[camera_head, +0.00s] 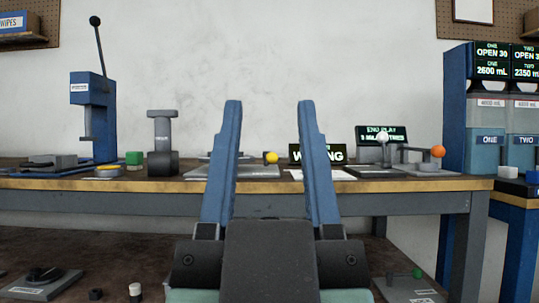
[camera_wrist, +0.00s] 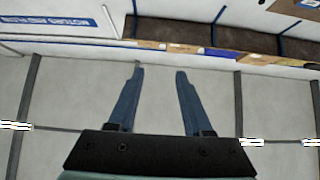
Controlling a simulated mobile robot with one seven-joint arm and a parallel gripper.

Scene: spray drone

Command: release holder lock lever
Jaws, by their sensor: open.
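My gripper (camera_head: 269,104) is open and empty in the head view. Its two blue fingers point up in front of the workbench (camera_head: 400,186). Small levers stand on the bench: a yellow knob (camera_head: 271,157) shows between the fingers, a white knob (camera_head: 383,137) stands to their right, and an orange knob (camera_head: 438,151) is farther right on a grey base. I cannot tell which is the holder lock lever; labels are too small to read. The wrist view also shows my gripper (camera_wrist: 159,70) open, with no lever between the fingers.
A blue press (camera_head: 92,115) with a long handle and a grey stand (camera_head: 161,135) are on the bench's left. A tall blue dispenser (camera_head: 457,105) stands at right. A lower surface holds a black-knobbed device (camera_head: 42,278).

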